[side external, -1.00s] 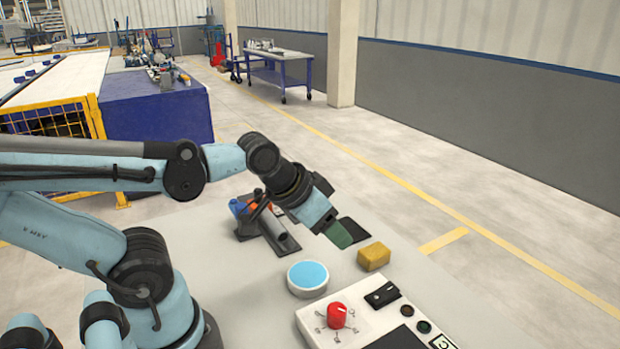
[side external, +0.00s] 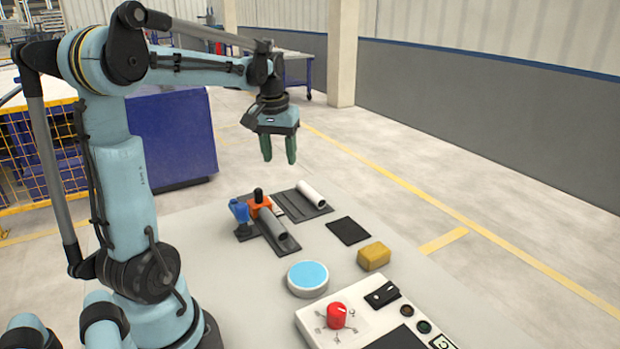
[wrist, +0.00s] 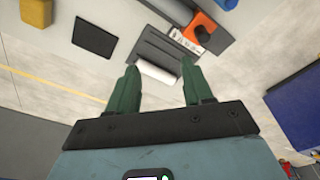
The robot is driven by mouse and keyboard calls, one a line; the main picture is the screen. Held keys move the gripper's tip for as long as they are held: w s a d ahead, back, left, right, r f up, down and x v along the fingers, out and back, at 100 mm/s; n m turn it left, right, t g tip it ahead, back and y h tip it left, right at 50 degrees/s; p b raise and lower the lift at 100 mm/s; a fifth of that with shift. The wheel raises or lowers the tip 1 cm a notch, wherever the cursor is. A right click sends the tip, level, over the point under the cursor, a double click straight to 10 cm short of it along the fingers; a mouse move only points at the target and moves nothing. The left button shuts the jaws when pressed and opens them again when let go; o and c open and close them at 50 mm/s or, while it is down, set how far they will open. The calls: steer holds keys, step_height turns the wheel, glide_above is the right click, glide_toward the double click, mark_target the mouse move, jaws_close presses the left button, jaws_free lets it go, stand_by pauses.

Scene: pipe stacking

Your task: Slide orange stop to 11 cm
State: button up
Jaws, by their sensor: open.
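The orange stop (side external: 261,207) has a black knob on top and sits at the far end of a dark plate, by a grey pipe (side external: 274,223). In the wrist view the orange stop (wrist: 198,25) is at the upper right, with a white printed strip (wrist: 186,42) beside it; its marks are too small to read. My gripper (side external: 278,160) hangs open and empty, high above the table and clear of the stop. Its green fingers point down. In the wrist view my gripper (wrist: 160,66) has its fingers apart, below the stop in the picture.
A white pipe (side external: 311,193) lies on a second dark plate behind the stop. A blue fixture (side external: 239,211) stands at its left. A black pad (side external: 348,231), a yellow block (side external: 374,256), a blue-topped disc (side external: 308,276) and a control panel (side external: 337,316) with a red knob are nearer.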

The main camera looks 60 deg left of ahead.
steer(key=n+g, duration=0.1)
steer(key=n, duration=0.1)
glide_above(258, 189)
steer(key=f, duration=0.1)
steer(key=h, duration=0.1)
step_height(258, 189, down, 12)
steer(key=shift+f, duration=0.2)
jaws_close()
stand_by(0.3)
